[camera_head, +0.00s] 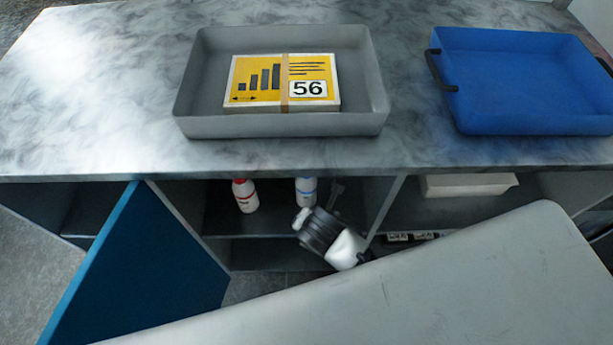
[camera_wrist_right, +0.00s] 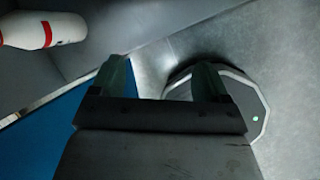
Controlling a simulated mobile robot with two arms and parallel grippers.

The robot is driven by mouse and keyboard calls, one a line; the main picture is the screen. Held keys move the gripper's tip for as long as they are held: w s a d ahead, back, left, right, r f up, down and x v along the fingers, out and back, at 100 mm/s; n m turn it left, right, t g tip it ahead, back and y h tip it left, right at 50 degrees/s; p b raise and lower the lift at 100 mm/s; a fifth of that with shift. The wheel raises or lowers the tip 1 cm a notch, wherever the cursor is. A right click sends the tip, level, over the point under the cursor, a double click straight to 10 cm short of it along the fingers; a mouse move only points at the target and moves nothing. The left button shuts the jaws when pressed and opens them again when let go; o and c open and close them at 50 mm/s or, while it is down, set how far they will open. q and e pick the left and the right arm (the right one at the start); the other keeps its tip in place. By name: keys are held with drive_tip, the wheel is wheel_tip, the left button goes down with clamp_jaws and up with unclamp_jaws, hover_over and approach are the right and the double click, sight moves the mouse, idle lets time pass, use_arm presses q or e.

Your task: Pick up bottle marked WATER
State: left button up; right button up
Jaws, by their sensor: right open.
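Two white bottles stand in the open cabinet compartment under the counter. One bottle with a red band (camera_head: 245,196) is at the left; it also shows at the top left of the right wrist view (camera_wrist_right: 42,30). The other bottle with a blue band (camera_head: 306,190) is to its right, partly hidden below by my right gripper. I cannot read WATER on either label. My right gripper (camera_wrist_right: 160,76) is open with nothing between its fingers. In the head view it is low in front of the compartment, close to the blue-banded bottle. My left gripper is not in view.
An open blue door (camera_head: 140,265) stands left of the compartment. A grey tray (camera_head: 190,90) holding a box marked 56 (camera_head: 285,84) and a blue tray (camera_head: 530,85) sit on the counter (camera_head: 90,80). A pale container (camera_head: 465,186) is in the right compartment.

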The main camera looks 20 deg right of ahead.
wheel_tip(320, 180, up, 3)
drive_tip(key=w+n+t+p, duration=0.1)
drive_tip(key=w+n+p, duration=0.2)
drive_tip(key=n, duration=0.3)
approach(307, 180)
drive_tip(key=shift+h, duration=0.3)
drive_tip(key=x, duration=0.5)
drive_tip(key=shift+w+a+f+b, duration=0.25)
drive_tip(key=shift+f+b, duration=0.1)
drive_tip(key=w, duration=0.2)
drive_tip(key=shift+w+d, duration=0.25)
drive_tip(key=shift+d, duration=0.1)
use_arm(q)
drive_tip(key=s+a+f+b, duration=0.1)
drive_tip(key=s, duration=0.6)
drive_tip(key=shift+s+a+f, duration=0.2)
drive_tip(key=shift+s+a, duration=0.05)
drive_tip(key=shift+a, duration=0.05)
use_arm(e)
drive_tip(key=x, duration=0.3)
drive_tip(key=shift+w+d, duration=0.1)
drive_tip(key=shift+w, duration=0.15)
clamp_jaws()
